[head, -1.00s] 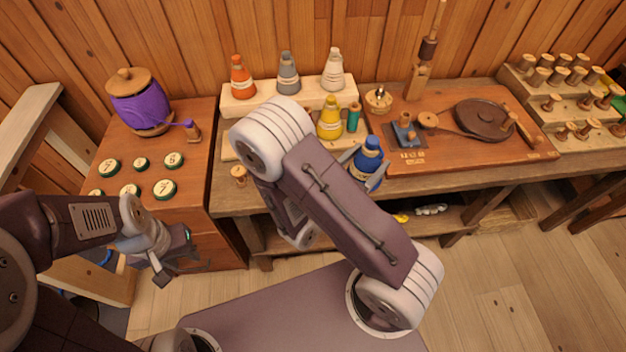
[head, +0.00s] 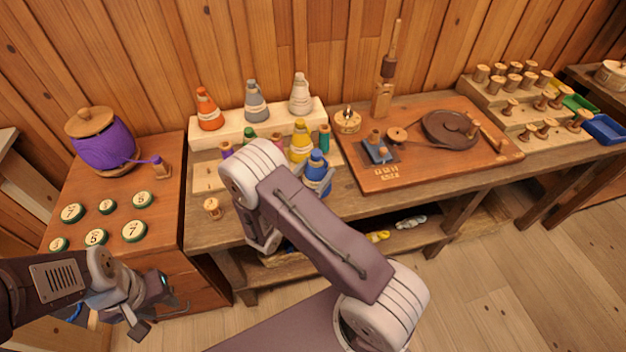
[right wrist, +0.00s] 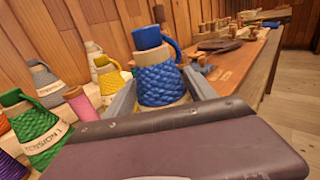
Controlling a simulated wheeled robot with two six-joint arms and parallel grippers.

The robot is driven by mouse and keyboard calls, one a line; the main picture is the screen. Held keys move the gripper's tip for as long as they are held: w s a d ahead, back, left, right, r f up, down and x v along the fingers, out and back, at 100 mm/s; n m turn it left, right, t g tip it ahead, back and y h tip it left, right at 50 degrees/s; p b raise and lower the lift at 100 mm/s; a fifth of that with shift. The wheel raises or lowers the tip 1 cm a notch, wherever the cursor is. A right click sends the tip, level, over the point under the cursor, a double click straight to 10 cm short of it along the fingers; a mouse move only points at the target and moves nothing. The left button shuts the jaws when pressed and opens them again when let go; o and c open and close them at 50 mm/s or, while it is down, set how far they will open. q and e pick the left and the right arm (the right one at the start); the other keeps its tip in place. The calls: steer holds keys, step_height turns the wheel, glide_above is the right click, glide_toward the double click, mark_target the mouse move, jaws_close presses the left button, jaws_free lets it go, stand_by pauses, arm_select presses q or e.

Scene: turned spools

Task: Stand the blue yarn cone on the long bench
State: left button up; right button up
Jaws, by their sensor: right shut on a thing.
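The blue yarn cone (head: 317,170) is upright in my right gripper (head: 318,184), near the front edge of the long bench (head: 350,207). In the right wrist view the blue cone (right wrist: 160,82) stands between the two grey fingers (right wrist: 163,98), which are shut on it. My arm hides part of the bench in front of it, and I cannot tell whether the cone's base touches the bench. My left gripper (head: 150,310) hangs over the floor beside the left cabinet; its fingers are too small to judge.
Orange (head: 207,108), grey (head: 256,101) and white cones stand on a pale stepped rack (head: 235,134), with a yellow cone (head: 300,142) in front. A wooden board (head: 410,172) with a dark disc lies to the right. A small spool (head: 212,208) stands at the bench's left front.

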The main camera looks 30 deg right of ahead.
mark_target(315, 179)
steer(key=shift+w+f, duration=0.3)
steer(key=shift+w, duration=0.25)
step_height(315, 179, down, 3)
steer(key=shift+f, duration=0.55)
steer(key=shift+f+b, duration=0.15)
steer(key=shift+b, duration=0.25)
steer(key=o, duration=1.9)
